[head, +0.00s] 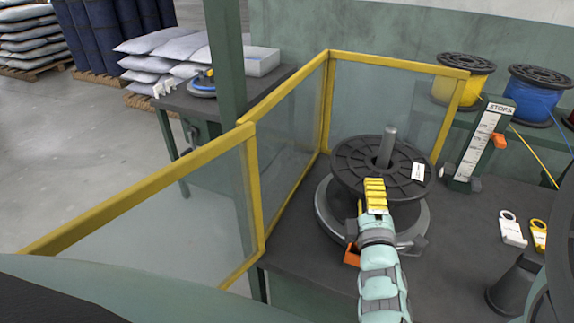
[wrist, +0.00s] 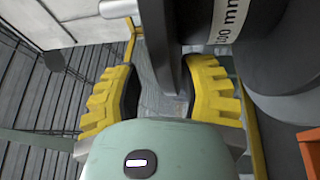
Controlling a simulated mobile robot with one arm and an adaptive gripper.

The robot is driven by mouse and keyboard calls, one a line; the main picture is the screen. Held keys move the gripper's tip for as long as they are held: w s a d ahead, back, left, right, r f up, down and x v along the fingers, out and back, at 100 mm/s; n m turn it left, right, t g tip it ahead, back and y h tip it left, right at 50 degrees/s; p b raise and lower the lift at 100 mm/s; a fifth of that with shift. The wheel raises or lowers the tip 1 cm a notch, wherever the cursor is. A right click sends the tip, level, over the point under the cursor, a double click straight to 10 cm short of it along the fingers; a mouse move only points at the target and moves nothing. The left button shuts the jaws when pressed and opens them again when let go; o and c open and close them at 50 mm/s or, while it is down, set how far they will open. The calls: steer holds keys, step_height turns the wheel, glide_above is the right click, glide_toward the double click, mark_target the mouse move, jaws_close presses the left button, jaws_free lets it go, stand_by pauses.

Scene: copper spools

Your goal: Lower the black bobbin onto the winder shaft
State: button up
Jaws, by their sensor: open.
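The black bobbin (head: 350,165) is around the upright grey winder shaft (head: 387,147), whose top sticks out above the upper flange. The bobbin looks about level over the winder's round grey base (head: 325,212). My gripper (head: 375,192) is at the bobbin's near edge. In the wrist view my gripper (wrist: 160,90) has its yellow fingers spread, with the dark bobbin flange (wrist: 157,45) between them and gaps showing beside it. The shaft end (wrist: 115,8) shows at the top there. The bobbin's underside is mostly hidden in the head view.
A yellow-framed clear guard (head: 328,100) stands behind and left of the winder. A post with a scale (head: 480,145) stands to the right, with yellow (head: 462,92) and blue (head: 535,105) spools behind. White (head: 512,230) and yellow (head: 539,235) tags lie on the bench at right.

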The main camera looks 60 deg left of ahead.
steer(key=v, duration=0.7)
steer(key=shift+s+d, duration=0.45)
steer(key=shift+d, duration=0.1)
